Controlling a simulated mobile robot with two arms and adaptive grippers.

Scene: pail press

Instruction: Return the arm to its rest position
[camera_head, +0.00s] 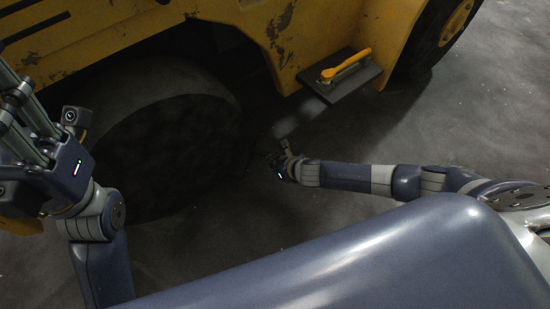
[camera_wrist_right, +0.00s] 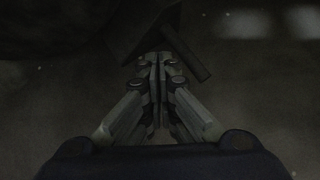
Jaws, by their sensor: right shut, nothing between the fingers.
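My right arm reaches in from the right in the head view. Its gripper (camera_head: 272,155) is low over the dark ground, beside the big front wheel (camera_head: 165,150). In the right wrist view, the fingers of that gripper (camera_wrist_right: 154,62) are together with nothing between them. A dark angular shape (camera_wrist_right: 200,68) lies just beyond the fingertips; I cannot tell what it is or whether they touch it. My left gripper (camera_head: 22,105) is raised at the left edge of the head view, partly cut off, and its opening is unclear.
A worn yellow vehicle (camera_head: 240,28) fills the back, with another wheel (camera_head: 440,38) at the upper right. Grey floor (camera_head: 480,120) is open at the right.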

